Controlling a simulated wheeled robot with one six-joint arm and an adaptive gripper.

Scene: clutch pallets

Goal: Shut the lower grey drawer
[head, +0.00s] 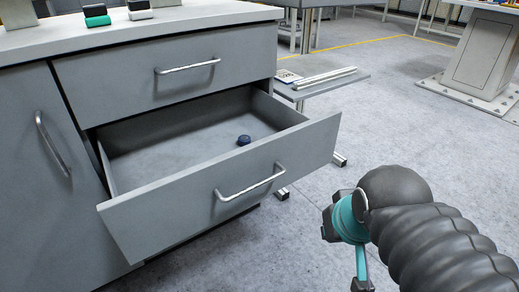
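The lower grey drawer (170,218) stands pulled out from the grey cabinet in the head view. Its silver bar handle (250,185) is on the front panel. A small dark blue round object (244,140) lies inside on the drawer floor. The upper drawer (130,80) above it looks shut. My arm comes in from the lower right, in a dark ribbed sleeve with a teal ring. Its end is to the right of the drawer front, apart from it. No gripper fingertips can be made out clearly, so its opening is not shown.
The cabinet top (150,32) carries a few small green, white and black items. A cabinet door with a handle (52,142) is at left. A low grey side table (340,82) stands behind the drawer's right end. The floor (400,130) right of the drawer is clear.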

